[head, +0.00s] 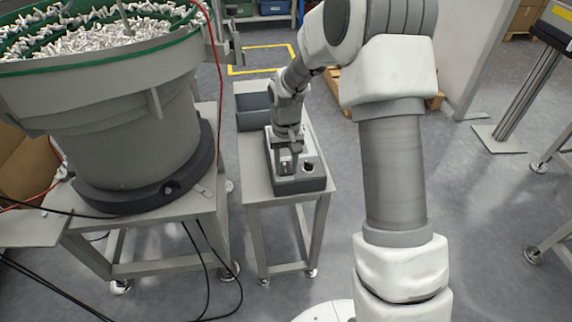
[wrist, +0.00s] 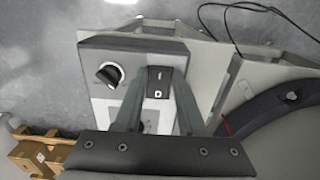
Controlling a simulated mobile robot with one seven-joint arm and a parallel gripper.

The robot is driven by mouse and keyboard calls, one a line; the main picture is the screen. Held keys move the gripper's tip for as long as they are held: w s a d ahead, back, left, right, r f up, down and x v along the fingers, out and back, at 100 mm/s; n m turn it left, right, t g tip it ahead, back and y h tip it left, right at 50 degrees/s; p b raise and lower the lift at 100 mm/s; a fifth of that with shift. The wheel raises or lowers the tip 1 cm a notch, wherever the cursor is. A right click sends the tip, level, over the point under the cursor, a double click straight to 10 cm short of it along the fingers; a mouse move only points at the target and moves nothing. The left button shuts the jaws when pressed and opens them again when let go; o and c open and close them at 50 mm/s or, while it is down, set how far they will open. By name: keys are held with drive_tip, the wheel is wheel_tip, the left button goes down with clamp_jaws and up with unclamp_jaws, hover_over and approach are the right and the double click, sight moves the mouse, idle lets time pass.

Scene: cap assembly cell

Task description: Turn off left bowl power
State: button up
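A grey control box (head: 300,186) stands on a narrow side table, right of the large vibratory bowl (head: 110,130). In the wrist view the box (wrist: 130,46) has a black rotary knob (wrist: 109,75) with a light pointer on its left. A small black rocker switch (wrist: 158,82) with a white mark lies to the right of the knob. My gripper (head: 287,158) points down over the box. In the wrist view its two fingers (wrist: 160,90) are apart, one on each side of the switch, with nothing held. I cannot tell whether the fingertips touch the box.
A dark bin (head: 252,112) sits behind the box on the side table (head: 258,185). The bowl is full of metal parts and stands on its own table to the left, with cables hanging below. A wooden pallet (wrist: 40,155) shows at the lower left of the wrist view.

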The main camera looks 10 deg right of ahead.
clamp_jaws()
drive_tip(key=p, duration=0.1)
drive_tip(key=g+p, duration=0.1)
drive_tip(key=p, duration=0.1)
drive_tip(key=shift+w+r, duration=0.2)
drive_tip(key=shift+r, duration=0.2)
drive_tip(key=g+p, duration=0.2)
drive_tip(key=shift+w+f+p, duration=0.2)
drive_tip(key=shift+w+p, duration=0.05)
drive_tip(key=shift+p, duration=0.1)
drive_tip(key=shift+o, duration=2.3)
unclamp_jaws()
